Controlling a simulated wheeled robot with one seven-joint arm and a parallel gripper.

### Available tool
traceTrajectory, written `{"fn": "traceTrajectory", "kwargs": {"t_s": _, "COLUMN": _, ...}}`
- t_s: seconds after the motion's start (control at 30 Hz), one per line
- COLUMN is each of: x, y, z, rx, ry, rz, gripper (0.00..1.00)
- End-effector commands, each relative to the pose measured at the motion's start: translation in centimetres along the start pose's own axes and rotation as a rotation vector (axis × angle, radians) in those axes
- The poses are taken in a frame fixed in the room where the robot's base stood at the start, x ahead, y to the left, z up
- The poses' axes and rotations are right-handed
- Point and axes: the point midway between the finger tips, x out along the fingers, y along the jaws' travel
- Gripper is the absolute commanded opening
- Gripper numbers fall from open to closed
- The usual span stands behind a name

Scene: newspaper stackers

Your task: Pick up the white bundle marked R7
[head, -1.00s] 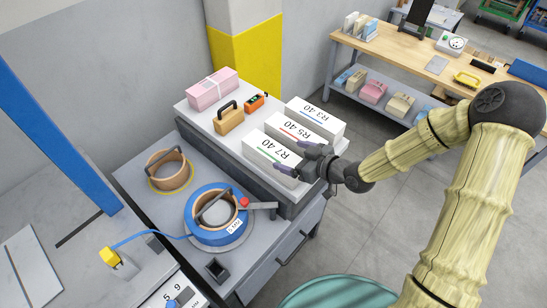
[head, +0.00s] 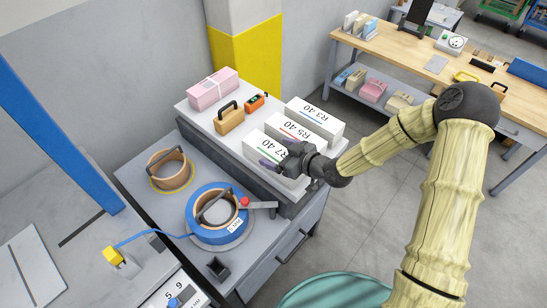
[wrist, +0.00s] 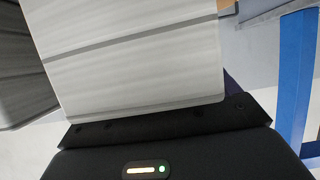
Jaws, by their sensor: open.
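The white bundle marked R7 40 (head: 262,145) lies on the pale top of the raised block, nearest of three white bundles, with a green line by its label. My gripper (head: 279,157) is open at its right end, with dark-purple fingers over that end and part of the label. In the wrist view a white bundle with layered lines (wrist: 130,60) fills the upper middle, close to my black palm. A sliver of purple finger shows at its right edge; the other finger is hidden. I cannot tell if the fingers touch the bundle.
Bundles R5 40 (head: 293,132) and R3 40 (head: 315,118) lie close behind R7. A pink bundle (head: 213,90), a tan handled block (head: 229,121) and an orange device (head: 254,101) share the top. A blue strap reel (head: 222,231) stands on the lower bench in front.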

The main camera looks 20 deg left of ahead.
Motion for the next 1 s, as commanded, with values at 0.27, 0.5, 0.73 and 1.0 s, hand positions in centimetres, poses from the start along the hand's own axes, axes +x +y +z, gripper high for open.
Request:
{"fn": "traceTrajectory", "kwargs": {"t_s": 0.27, "x": 0.0, "y": 0.0, "z": 0.0, "rx": 0.0, "ry": 0.0, "rz": 0.0, "gripper": 0.4}}
{"fn": "traceTrajectory", "kwargs": {"t_s": 0.5, "x": 0.0, "y": 0.0, "z": -0.3, "rx": -0.002, "ry": 0.006, "rz": 0.001, "gripper": 0.03}}
{"fn": "traceTrajectory", "kwargs": {"t_s": 0.73, "x": -0.1, "y": 0.0, "z": -0.4, "rx": -0.003, "ry": 0.006, "rz": 0.001, "gripper": 0.03}}
{"fn": "traceTrajectory", "kwargs": {"t_s": 1.0, "x": -0.8, "y": 0.1, "z": -2.3, "rx": -0.006, "ry": 0.008, "rz": 0.002, "gripper": 0.03}}
